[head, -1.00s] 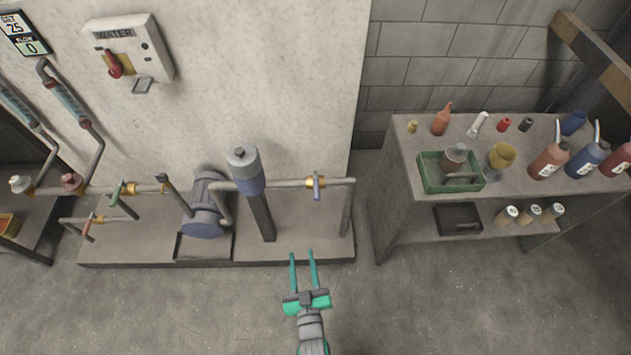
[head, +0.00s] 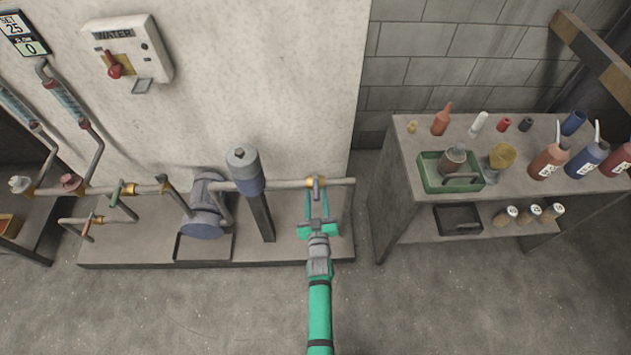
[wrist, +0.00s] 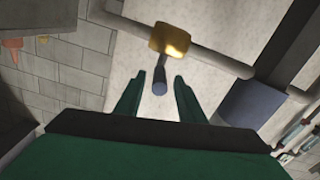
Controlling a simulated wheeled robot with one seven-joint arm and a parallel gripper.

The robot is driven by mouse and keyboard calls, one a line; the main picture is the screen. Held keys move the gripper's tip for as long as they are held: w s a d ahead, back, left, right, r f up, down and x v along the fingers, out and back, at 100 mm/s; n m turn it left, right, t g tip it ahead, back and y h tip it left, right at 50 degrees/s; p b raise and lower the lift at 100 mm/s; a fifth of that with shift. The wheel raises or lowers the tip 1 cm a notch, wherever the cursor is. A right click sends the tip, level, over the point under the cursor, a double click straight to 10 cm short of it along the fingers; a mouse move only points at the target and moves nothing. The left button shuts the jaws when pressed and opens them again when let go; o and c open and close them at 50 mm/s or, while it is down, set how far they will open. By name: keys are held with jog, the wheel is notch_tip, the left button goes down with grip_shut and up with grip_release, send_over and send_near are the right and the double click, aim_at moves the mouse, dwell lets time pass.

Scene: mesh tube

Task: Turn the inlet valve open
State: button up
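A valve with a brass body (head: 309,182) and a blue-grey lever handle (head: 317,190) sits on the horizontal grey pipe, right of the pump, in the head view. In the wrist view its brass body (wrist: 170,40) is at the top centre and the handle (wrist: 160,76) points toward my gripper. My gripper (head: 318,197) is open, its two green fingers at the valve from the front. In the wrist view the fingers (wrist: 159,79) lie on either side of the handle end, with gaps showing. I cannot tell whether any label marks this valve as the inlet.
A grey cylinder on a post (head: 247,172) stands left of the valve. Valves with green (head: 116,193) and red (head: 88,230) handles are further left. A bench (head: 405,150) with bottles and a green tray (head: 428,172) stands right. The floor between is clear.

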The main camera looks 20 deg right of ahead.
aim_at(316, 180)
jog(key=shift+x, duration=3.15)
jog(key=shift+f, duration=0.1)
grip_shut()
